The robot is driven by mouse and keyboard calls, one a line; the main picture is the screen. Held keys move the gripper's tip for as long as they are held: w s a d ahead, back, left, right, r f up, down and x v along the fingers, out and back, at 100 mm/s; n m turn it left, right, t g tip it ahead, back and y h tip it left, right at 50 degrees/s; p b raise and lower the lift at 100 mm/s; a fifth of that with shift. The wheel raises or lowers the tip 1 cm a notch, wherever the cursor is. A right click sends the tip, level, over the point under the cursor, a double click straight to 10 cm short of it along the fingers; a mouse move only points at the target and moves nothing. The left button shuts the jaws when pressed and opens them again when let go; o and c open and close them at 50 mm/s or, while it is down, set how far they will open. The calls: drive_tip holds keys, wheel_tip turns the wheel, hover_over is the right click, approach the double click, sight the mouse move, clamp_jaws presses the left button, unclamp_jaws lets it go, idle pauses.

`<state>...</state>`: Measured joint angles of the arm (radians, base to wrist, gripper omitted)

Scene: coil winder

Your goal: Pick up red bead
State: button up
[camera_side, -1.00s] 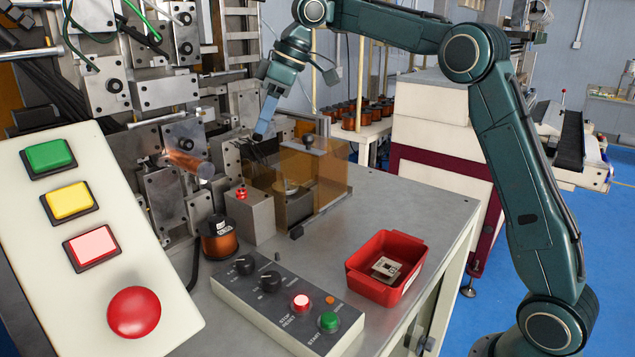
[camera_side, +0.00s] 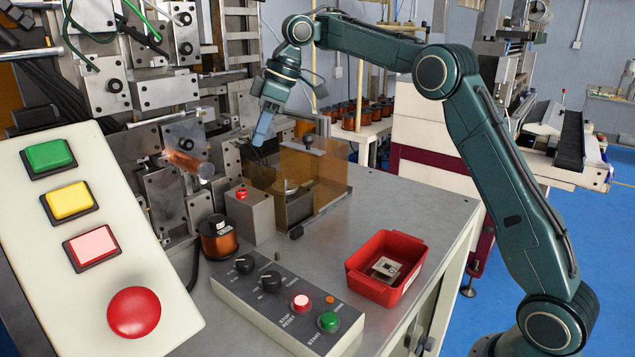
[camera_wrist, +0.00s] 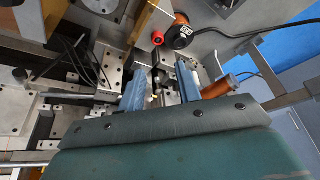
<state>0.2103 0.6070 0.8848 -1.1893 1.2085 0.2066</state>
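I cannot make out a loose red bead in either view. My gripper (camera_side: 258,143) is over the machine, behind and left of the amber guard, pointing down. In the wrist view its two blue fingers (camera_wrist: 161,78) stand apart with machine parts showing between them. It looks open and holds nothing I can see. A small red round knob (camera_side: 241,193) sits on a grey box (camera_side: 250,217) in front of the guard. It also shows in the wrist view (camera_wrist: 157,38), beyond the fingertips.
The amber guard (camera_side: 326,175) stands right of my gripper. A copper wire spool (camera_side: 219,240) is beside the grey box. A red tray (camera_side: 365,284) with a metal part and a control panel (camera_side: 275,305) lie in front. The table's right side is clear.

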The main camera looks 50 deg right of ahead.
drive_tip(key=shift+f, duration=0.95)
hover_over(242, 190)
drive_tip(key=s+d, duration=0.1)
drive_tip(key=s, duration=0.1)
drive_tip(key=shift+s+d+f, duration=0.1)
drive_tip(key=shift+f, duration=1.25)
drive_tip(key=shift+s+f, duration=0.1)
drive_tip(key=shift+f, duration=1.2)
drive_tip(key=shift+f, duration=0.1)
drive_tip(key=shift+x, duration=2.55)
drive_tip(key=shift+d, duration=0.2)
drive_tip(key=shift+c, duration=0.2)
drive_tip(key=c, duration=0.7)
